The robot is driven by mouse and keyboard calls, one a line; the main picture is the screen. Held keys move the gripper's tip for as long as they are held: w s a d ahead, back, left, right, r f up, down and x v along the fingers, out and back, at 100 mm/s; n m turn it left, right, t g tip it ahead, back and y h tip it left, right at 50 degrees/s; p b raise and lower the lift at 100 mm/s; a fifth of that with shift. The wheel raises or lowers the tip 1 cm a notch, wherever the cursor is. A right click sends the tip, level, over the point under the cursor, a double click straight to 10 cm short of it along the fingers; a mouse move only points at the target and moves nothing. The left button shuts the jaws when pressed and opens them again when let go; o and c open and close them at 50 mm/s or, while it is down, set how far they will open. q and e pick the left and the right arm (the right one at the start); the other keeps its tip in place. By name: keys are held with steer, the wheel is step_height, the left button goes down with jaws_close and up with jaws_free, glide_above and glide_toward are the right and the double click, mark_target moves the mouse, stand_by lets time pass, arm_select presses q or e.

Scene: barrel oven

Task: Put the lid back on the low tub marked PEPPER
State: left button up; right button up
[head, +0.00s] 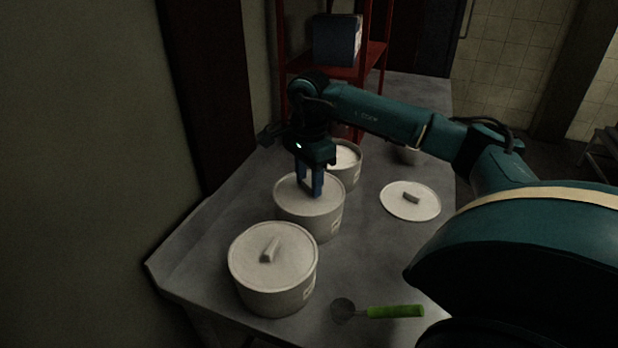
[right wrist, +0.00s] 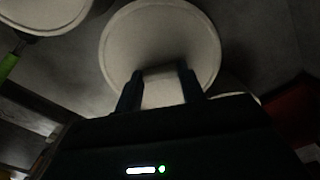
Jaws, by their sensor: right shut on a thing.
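Three pale low tubs stand in a row on the grey table. The near tub (head: 272,285) has its lid (head: 250,258) on. The middle tub (head: 322,222) has a lid (head: 290,195) on top, seated as far as I can see. My right gripper (head: 310,190) points down and is shut on that lid's handle, also between the fingers (right wrist: 160,82) in the right wrist view. The far tub (head: 347,158) is open, partly hidden behind my gripper, with white contents. A loose lid (head: 425,207) lies handle up on the table to the right. The tub labels are too small to read. My left gripper is out of view.
A scoop with a green handle (head: 396,311) lies at the table's near edge. A red rack (head: 371,60) with a blue box (head: 336,40) stands at the back. A wall borders the table's left.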

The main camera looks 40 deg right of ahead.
steer(key=o, duration=1.5)
steer(key=shift+r+p, duration=2.8)
steer(key=shift+r, duration=0.75)
steer(key=shift+c, duration=0.4)
jaws_close()
steer(key=shift+f, duration=0.3)
